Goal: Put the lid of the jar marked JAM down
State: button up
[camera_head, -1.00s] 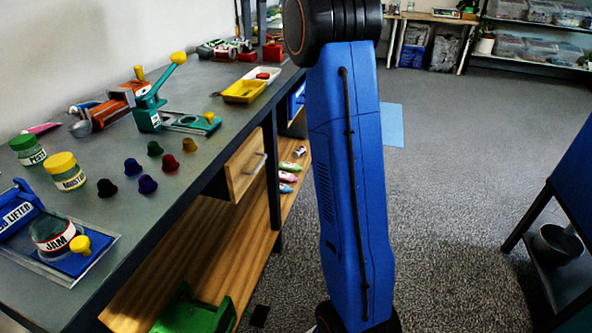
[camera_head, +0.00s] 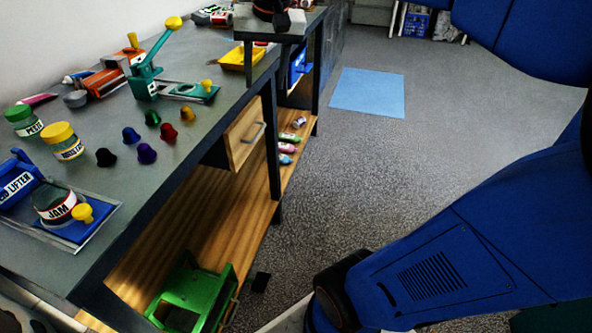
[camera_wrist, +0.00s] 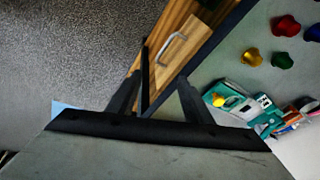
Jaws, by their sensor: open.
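The jar marked JAM (camera_head: 55,206) stands upright at the left in the head view, on the blue and grey base of the lid lifter (camera_head: 18,187). A yellow knob (camera_head: 82,212) is beside the jar on its right. I cannot make out the jar's lid; the top of the jar looks dark and glassy. My gripper (camera_head: 282,78) seems to be the grey palm with dark fingers at the top middle, well away from the jar. In the wrist view, my gripper (camera_wrist: 160,82) has its dark fingers spread with nothing between them. The jar is out of that view.
Jars with yellow (camera_head: 62,142) and green (camera_head: 25,121) lids stand behind the JAM jar. Several coloured knobs, a teal press (camera_head: 150,82) and a yellow tray (camera_head: 232,58) are on the bench. A wooden drawer (camera_head: 243,134) sits below. Open floor lies right.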

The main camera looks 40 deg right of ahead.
jog(key=s+a+f+n, duration=0.1)
jog(key=s+f+n, duration=0.1)
jog(key=s+f, duration=0.6)
jog(key=s+a+f+n+t, duration=0.1)
jog(key=s+a+f+n, duration=0.1)
jog(key=s+f, duration=0.6)
jog(key=shift+s+f+n, duration=0.2)
jog(key=shift+f+n, duration=0.4)
jog(key=shift+n, duration=0.2)
jog(key=shift+a, duration=0.1)
